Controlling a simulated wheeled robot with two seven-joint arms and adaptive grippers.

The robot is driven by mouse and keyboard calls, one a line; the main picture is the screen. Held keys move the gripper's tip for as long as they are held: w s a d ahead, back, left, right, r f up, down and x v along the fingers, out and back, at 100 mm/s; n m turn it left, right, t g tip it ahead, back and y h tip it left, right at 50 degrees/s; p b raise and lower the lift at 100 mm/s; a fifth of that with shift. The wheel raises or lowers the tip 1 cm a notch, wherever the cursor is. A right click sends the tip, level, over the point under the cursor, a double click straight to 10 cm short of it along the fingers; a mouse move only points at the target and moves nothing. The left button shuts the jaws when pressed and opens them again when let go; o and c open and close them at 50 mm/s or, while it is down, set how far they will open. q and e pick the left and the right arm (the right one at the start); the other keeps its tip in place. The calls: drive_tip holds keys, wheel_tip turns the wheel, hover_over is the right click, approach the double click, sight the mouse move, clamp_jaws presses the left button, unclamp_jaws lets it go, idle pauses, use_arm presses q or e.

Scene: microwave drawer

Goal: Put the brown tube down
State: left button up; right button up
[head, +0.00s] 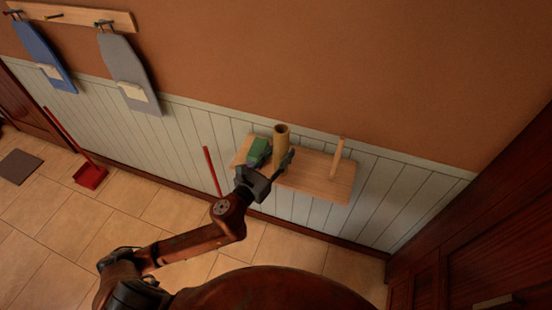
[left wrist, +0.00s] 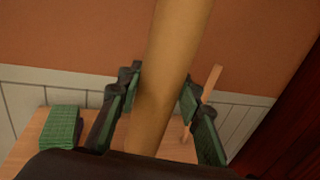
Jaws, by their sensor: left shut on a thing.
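The brown tube (head: 281,141) stands upright over the wooden wall shelf (head: 318,184), and my left gripper (head: 272,169) is shut around it from the front. In the left wrist view the tube (left wrist: 166,85) runs between the two fingers of my left gripper (left wrist: 160,105), leaning slightly to the right at its top. I cannot tell whether the tube's lower end touches the shelf, because the gripper hides it. My right gripper is not in view.
A green block-like item (head: 259,150) is on the shelf left of the tube. A thin wooden stick (head: 337,157) stands on the shelf to the right, with bare shelf between. A red pole (head: 212,170) leans below left. Ironing boards (head: 124,66) hang farther left.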

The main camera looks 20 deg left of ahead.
use_arm(q)
drive_tip(key=w+a+f+b, duration=0.3)
drive_tip(key=w+f, duration=0.9)
drive_tip(key=w, duration=0.1)
drive_tip(key=shift+w+a+f, duration=0.2)
drive_tip(key=shift+w+f, duration=0.2)
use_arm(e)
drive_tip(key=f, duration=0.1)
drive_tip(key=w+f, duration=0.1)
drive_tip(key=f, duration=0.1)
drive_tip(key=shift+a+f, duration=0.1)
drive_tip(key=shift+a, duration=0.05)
use_arm(q)
drive_tip(key=shift+f, duration=0.2)
drive_tip(key=o, duration=0.7)
drive_tip(key=shift+r, duration=0.1)
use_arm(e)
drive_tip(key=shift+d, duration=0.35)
use_arm(q)
drive_tip(key=shift+o, duration=0.2)
drive_tip(key=shift+r, duration=0.1)
drive_tip(key=v, duration=1.2)
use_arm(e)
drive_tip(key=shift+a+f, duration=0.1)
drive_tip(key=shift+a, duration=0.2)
